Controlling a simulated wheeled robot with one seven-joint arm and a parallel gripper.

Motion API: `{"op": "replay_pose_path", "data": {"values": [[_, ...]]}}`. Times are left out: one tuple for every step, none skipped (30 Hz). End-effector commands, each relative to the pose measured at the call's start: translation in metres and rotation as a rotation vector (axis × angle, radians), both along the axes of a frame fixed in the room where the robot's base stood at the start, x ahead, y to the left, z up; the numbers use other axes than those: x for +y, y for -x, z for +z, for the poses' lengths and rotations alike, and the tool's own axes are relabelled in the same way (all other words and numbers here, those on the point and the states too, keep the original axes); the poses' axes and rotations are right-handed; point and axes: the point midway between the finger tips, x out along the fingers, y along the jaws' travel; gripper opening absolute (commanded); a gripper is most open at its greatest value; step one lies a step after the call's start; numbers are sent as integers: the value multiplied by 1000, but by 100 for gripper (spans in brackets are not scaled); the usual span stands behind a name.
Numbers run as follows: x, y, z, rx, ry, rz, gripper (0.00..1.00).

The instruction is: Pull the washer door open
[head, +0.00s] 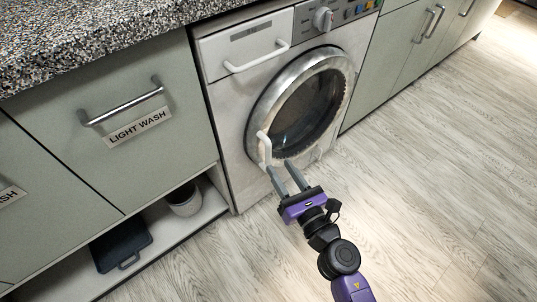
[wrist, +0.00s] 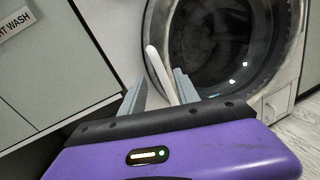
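The white washer (head: 228,130) stands under the speckled counter. Its round door (head: 302,100) has a silver rim and dark glass and looks closed. A white door handle (head: 264,149) runs up and down on the left side of the rim. My gripper (head: 282,172) is open, its two grey fingers pointing at the lower end of the handle. In the wrist view the handle (wrist: 160,75) shows between the two fingers of my gripper (wrist: 160,90). I cannot tell whether either finger touches it. The dark door glass (wrist: 215,45) lies behind it.
A drawer labelled LIGHT WASH (head: 138,125) is left of the washer. Below it, an open shelf (head: 180,237) holds a dark tray (head: 121,245) and a white pot (head: 184,201). The washer's detergent drawer handle (head: 257,58) sticks out above the door. The wooden floor (head: 430,170) at right is clear.

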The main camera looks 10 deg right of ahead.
Motion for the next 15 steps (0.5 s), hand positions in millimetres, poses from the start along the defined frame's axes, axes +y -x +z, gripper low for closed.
{"op": "replay_pose_path", "data": {"values": [[0,0,-1,-17,69,2,38],[0,0,-1,-28,103,3,38],[1,1,-1,-38,132,2,38],[1,0,-1,-44,147,3,38],[1,0,-1,-48,158,3,38],[1,-1,-1,-52,168,3,38],[2,-3,0,-54,172,3,38],[3,-5,0,-55,174,3,38],[4,-9,0,-56,173,4,38],[5,-12,0,-56,172,4,38],[7,-16,0,-56,172,4,38],[9,-22,1,-56,172,4,38],[10,-27,1,-56,172,4,38],[12,-32,1,-55,171,4,38],[13,-37,0,-55,170,3,38]]}}
